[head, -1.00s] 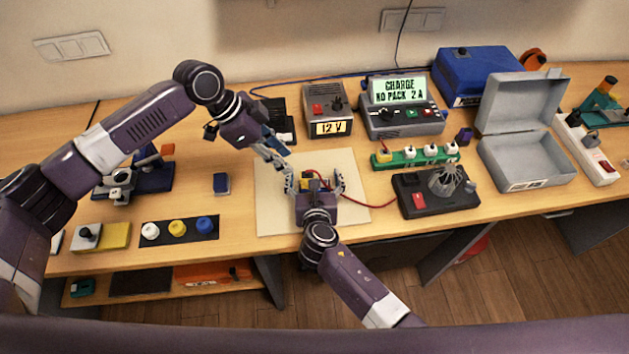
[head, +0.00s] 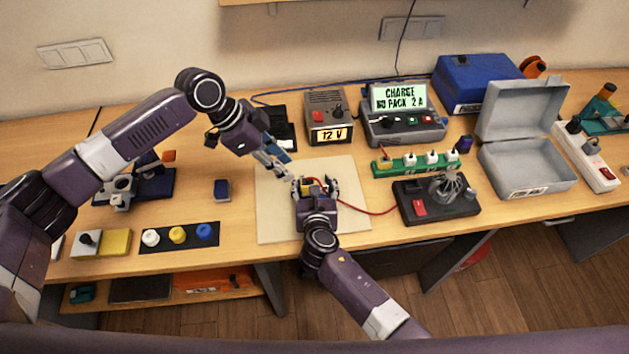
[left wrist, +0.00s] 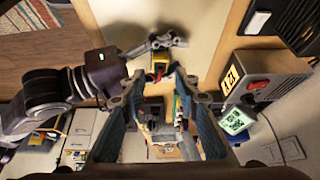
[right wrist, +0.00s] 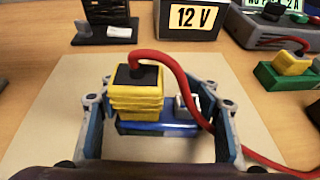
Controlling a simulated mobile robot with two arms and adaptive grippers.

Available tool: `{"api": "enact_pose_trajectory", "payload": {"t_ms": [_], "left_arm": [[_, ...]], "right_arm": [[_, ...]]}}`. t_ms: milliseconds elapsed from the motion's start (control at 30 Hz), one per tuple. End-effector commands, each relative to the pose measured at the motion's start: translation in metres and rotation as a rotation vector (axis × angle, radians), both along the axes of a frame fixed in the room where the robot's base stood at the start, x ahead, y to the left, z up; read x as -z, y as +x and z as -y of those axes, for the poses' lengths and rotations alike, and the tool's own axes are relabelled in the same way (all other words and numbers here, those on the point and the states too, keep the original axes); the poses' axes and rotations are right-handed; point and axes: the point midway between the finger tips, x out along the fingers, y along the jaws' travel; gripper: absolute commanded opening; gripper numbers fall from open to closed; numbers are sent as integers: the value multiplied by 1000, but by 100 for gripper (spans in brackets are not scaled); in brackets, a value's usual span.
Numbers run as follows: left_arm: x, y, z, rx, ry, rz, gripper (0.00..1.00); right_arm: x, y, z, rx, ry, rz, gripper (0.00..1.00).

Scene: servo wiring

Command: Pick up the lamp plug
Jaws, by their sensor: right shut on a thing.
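The yellow plug (right wrist: 138,92) with a black top stands upright on a blue block (right wrist: 158,128) in the right wrist view. A red cable (right wrist: 185,78) runs from its top, and in the head view it leads to the black lamp base (head: 437,200). My right gripper (head: 314,186) is shut on the blue block, fingers at either side; it also shows in the right wrist view (right wrist: 160,115). My left gripper (head: 285,175) is open and empty, just behind and left of the right one. In the left wrist view the yellow plug (left wrist: 160,66) shows beyond its fingers.
A pale mat (head: 265,215) lies under the grippers. A green strip with several plugs (head: 418,163) is to the right. The 12 V unit (head: 328,117) and the charger (head: 402,127) stand behind.

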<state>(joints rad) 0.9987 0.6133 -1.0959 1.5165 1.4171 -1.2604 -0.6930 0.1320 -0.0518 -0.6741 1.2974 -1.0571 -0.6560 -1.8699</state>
Motion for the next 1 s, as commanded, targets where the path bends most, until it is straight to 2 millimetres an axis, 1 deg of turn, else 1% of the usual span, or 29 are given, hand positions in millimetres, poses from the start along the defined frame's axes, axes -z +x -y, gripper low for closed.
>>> {"api": "enact_pose_trajectory", "payload": {"t_ms": [67, 167, 200, 433, 567, 667, 900, 1000], "left_arm": [[0, 0, 0, 0, 0, 0, 29], [-2, 1, 1, 5, 3, 1, 40], [-4, 2, 2, 11, 7, 3, 42], [-24, 13, 7, 73, 71, 2, 42], [-28, 14, 6, 93, 98, -7, 42], [-20, 13, 10, 101, 106, -14, 42], [18, 14, 25, 99, 107, -14, 42], [27, 14, 29, 99, 107, -11, 42]], "right_arm": [[0, 0, 0, 0, -1, -1, 27], [0, 0, 0, 0, -1, -1, 27], [0, 0, 0, 0, -1, -1, 27], [1, 0, 0, 0, -1, -1, 27], [1, 0, 0, 0, -1, -1, 27], [1, 0, 0, 1, 0, -1, 27], [1, 0, 0, 0, 0, -1, 27], [1, 0, 0, 0, -1, -1, 27]]}}
